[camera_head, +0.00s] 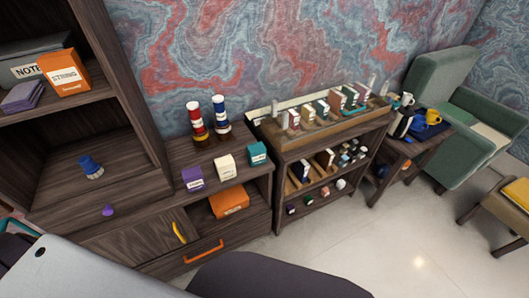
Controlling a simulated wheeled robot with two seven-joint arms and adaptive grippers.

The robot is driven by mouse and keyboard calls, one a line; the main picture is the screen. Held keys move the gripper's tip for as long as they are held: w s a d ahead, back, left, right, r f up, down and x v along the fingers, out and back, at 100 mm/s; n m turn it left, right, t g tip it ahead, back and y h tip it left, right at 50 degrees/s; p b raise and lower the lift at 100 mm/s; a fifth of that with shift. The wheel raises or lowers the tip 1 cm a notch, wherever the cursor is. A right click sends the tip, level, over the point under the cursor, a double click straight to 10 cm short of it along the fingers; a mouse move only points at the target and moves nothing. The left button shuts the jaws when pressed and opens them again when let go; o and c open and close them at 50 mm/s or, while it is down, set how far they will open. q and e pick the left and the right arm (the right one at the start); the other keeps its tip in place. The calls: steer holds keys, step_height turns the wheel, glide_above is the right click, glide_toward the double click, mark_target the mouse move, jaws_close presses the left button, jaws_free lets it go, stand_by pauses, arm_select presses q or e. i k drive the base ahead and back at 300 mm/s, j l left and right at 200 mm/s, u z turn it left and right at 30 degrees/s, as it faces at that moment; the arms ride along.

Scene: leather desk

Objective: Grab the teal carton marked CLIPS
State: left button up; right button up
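A teal carton (257,153) with a white label stands upright on top of the low dark wood cabinet (185,158), at the right end of a short row. The print on its label is too small to read for sure. To its left stand a cream carton (225,167) and a purple carton (193,179). Another teal box (350,96) stands in the rack farther right; its marking is not legible. Neither my left nor my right gripper can be made out in the view.
An orange box (229,202) sits in the open bay below the cartons. Red and blue stacked cylinders (197,123) stand behind them. A tall bookcase (128,85) rises at left. Bare floor (340,235) lies at right, before a green armchair (450,110).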

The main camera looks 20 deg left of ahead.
mark_target(257, 151)
steer(key=i+l+u, duration=0.15)
steer(key=l, duration=0.35)
steer(key=l+u, duration=0.1)
steer(key=l, duration=0.4)
steer(key=i+l+u, duration=0.15)
steer(key=l, duration=0.35)
steer(key=k, duration=0.05)
